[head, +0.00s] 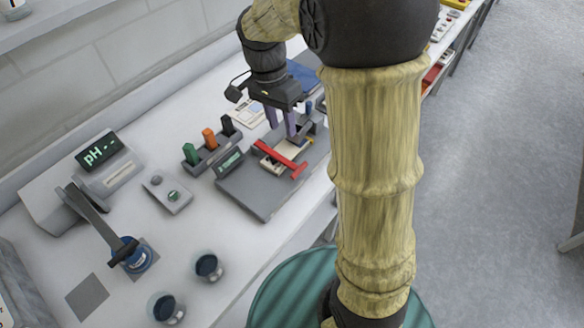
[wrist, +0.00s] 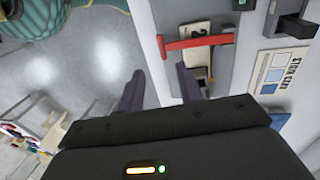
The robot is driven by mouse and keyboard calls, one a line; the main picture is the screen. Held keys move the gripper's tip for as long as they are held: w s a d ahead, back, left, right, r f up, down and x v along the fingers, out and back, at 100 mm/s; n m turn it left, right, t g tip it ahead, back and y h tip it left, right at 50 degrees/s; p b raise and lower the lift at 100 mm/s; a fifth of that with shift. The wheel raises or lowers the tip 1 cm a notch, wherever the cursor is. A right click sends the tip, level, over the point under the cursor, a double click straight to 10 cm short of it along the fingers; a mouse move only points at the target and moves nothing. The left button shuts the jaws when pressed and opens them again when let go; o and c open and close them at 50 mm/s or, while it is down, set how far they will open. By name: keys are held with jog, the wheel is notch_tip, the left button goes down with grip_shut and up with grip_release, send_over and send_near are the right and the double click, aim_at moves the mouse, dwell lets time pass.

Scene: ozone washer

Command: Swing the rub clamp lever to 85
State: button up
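The red lever (head: 281,159) lies across the rub device on a grey base plate (head: 255,196), over a cream pad. In the wrist view the red lever (wrist: 200,42) runs nearly level across the picture, with a short crosspiece at its left end. The cream pad (wrist: 196,60) shows beneath it. My gripper (head: 281,126) is behind the lever in the head view, its two purple fingers pointing down. In the wrist view my gripper (wrist: 157,78) is open, with nothing between its fingers. The fingertips appear apart from the lever.
A rack with green, orange and black pieces (head: 208,139) stands left of the plate. A small button box (head: 166,194), a pH display (head: 99,149) and two dark cups (head: 208,266) are farther left. A printed card (wrist: 283,70) lies beside the plate.

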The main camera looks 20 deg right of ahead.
aim_at(293, 174)
jog(key=f, duration=0.5)
jog(key=s+d+f, duration=0.1)
jog(key=f, duration=0.4)
jog(key=s+f, duration=0.1)
jog(key=f, duration=0.4)
jog(key=shift+s+d+f, duration=0.15)
jog(key=shift+s+d, duration=0.1)
jog(key=shift+d, duration=0.15)
grip_shut()
